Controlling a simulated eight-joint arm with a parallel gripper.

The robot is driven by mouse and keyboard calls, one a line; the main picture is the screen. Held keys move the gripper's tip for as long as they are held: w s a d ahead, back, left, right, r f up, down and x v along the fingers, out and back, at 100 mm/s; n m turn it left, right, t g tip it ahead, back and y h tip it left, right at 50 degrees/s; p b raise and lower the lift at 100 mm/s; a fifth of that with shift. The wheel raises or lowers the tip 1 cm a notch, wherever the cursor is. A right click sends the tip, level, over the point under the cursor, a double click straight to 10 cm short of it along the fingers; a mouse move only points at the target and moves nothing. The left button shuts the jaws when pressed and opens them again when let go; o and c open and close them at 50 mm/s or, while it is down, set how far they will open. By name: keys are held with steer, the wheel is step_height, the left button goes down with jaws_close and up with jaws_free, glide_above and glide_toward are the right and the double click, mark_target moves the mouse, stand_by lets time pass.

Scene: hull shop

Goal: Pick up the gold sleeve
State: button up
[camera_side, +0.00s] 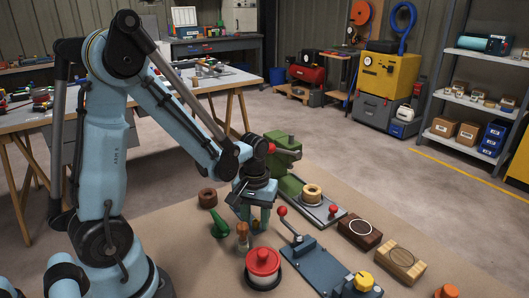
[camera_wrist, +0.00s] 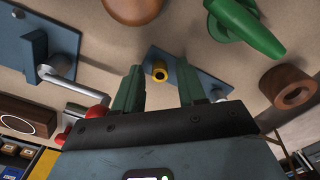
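The gold sleeve (camera_wrist: 159,70) is a small yellow ring with a dark bore, standing on a small blue plate (camera_wrist: 206,83) in the wrist view. My gripper (camera_wrist: 159,67) is open, with its green fingers apart; the sleeve appears in the gap between them. How far the fingertips are from it in depth is hard to tell. In the side view my gripper (camera_side: 255,219) points down over the mat, and the sleeve (camera_side: 255,226) shows only as a small gold patch by the fingers, mostly hidden.
Close by stand a green cone-shaped part (camera_side: 219,225), a brown wooden piece (camera_side: 242,236) and a brown ring (camera_side: 207,198). A red-topped round pot (camera_side: 263,262) is in front. A green press (camera_side: 284,152) and a blue lever fixture (camera_side: 318,266) stand to the right.

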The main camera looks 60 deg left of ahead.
jaws_close()
steer(key=shift+r, duration=0.1)
